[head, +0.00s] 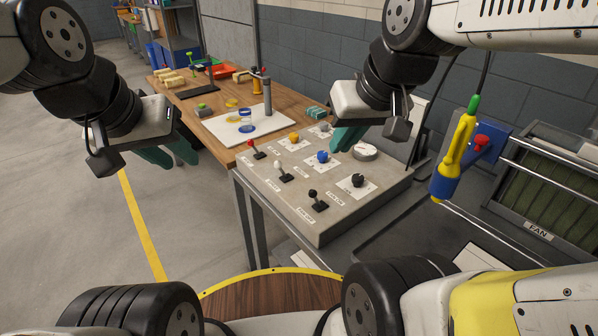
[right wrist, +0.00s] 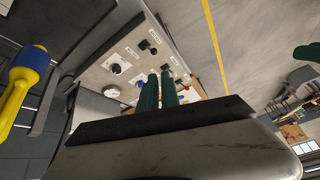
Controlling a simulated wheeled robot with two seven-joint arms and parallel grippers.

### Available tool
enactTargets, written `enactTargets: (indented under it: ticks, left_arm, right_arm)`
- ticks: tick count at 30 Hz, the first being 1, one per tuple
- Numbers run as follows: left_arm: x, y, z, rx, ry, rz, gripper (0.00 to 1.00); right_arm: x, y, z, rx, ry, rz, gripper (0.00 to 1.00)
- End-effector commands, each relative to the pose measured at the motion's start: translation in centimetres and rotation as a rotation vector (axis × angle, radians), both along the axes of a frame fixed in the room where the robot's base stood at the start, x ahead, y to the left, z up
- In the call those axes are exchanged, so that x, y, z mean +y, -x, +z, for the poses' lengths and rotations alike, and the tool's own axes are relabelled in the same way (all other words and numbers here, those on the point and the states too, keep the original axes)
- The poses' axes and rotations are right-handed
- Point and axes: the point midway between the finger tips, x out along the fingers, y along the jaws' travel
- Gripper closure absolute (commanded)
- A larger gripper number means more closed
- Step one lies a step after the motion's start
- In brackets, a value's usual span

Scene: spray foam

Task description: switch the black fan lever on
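The black lever (head: 318,201) stands on a dark base at the near left edge of the grey control panel (head: 322,232). It also shows in the right wrist view (right wrist: 147,46), beyond the fingertips. The label beside it is too small to read. My right gripper (head: 342,140) hangs over the far side of the panel, apart from the black lever and holding nothing. A narrow gap shows between its green fingers in the right wrist view (right wrist: 159,78). My left gripper (head: 177,158) is open and empty, left of the panel above the floor.
A white lever (head: 281,171) and a red lever (head: 254,148) line the panel's left side. A yellow-blue spray tool (head: 455,155) hangs right, near the fan box (head: 555,190).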

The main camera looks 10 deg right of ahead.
Motion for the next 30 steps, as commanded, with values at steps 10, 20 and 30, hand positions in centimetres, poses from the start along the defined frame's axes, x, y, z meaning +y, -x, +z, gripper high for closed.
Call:
enactTargets:
  ticks: [10, 20, 30]
  left_arm:
    - [0.0, 0.0, 0.0, 0.000, 0.000, 0.000, 0.68]
    - [0.0, 0.0, 0.0, 0.000, 0.000, 0.000, 0.68]
    - [0.0, 0.0, 0.0, 0.000, 0.000, 0.000, 0.68]
  right_arm:
    - [2.6, -6.0, -1.6, 0.195, 0.279, 0.421, 1.00]
    - [6.5, -11.7, -5.6, 0.368, 0.435, 0.887, 1.00]
    - [9.6, -15.1, -9.7, 0.466, 0.471, 1.225, 1.00]
